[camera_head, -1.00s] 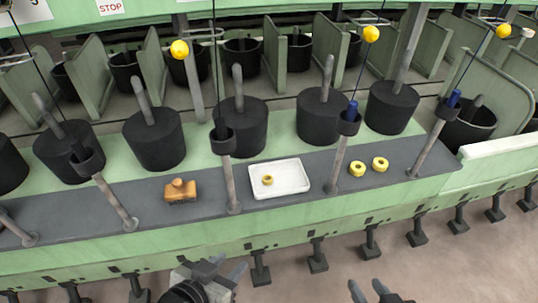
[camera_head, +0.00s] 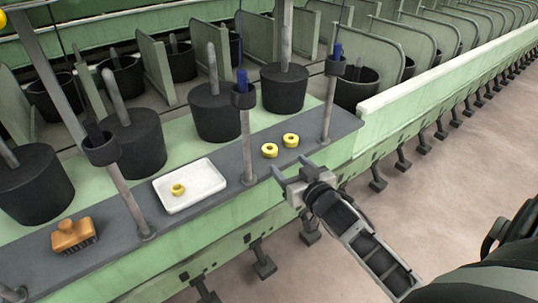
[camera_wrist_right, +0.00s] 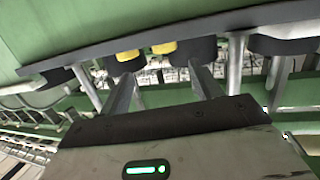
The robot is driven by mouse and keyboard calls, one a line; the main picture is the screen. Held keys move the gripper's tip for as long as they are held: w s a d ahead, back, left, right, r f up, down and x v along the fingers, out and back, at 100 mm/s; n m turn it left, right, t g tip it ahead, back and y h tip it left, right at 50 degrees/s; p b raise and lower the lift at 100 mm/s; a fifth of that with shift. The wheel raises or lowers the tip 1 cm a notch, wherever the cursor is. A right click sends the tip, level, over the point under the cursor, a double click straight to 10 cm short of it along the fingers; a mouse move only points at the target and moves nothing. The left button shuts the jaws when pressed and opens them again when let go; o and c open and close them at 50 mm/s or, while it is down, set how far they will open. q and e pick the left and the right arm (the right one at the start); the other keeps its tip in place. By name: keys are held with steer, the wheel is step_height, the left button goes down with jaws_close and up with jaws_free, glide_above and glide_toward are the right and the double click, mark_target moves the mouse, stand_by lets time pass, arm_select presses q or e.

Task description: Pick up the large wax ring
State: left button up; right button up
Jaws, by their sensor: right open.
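Two yellow wax rings lie side by side on the dark shelf in the head view, the nearer one (camera_head: 269,150) to the left of the other (camera_head: 290,140). They look alike in size. A smaller-looking yellow ring (camera_head: 178,189) lies in the white tray (camera_head: 211,181). My right gripper (camera_head: 292,169) is open and empty, just in front of the two shelf rings and apart from them. The right wrist view shows both rings, one (camera_wrist_right: 128,55) and the other (camera_wrist_right: 164,48), beyond the open fingers (camera_wrist_right: 165,85). My left gripper is out of view.
An upright metal post (camera_head: 247,140) stands left of the two rings and another (camera_head: 328,105) right of them. Black cans (camera_head: 285,88) stand behind the shelf. A wooden brush (camera_head: 74,236) lies at the far left. Open floor (camera_head: 450,180) is at the right.

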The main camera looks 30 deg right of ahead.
mark_target(273, 152)
steer(key=w, duration=0.3)
steer(key=w+f, duration=0.1)
steer(key=w, duration=0.1)
steer(key=shift+w+d+b, duration=0.25)
steer(key=shift+b, duration=0.15)
steer(key=w, duration=0.2)
steer(key=w+b, duration=0.1)
steer(key=w, duration=0.1)
steer(key=shift+w+a+f, duration=0.1)
steer(key=shift+w+f, duration=0.1)
steer(key=shift+w, duration=0.3)
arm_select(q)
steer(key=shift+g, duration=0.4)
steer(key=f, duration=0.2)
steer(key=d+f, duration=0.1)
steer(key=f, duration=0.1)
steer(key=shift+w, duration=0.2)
arm_select(e)
steer(key=c, duration=1)
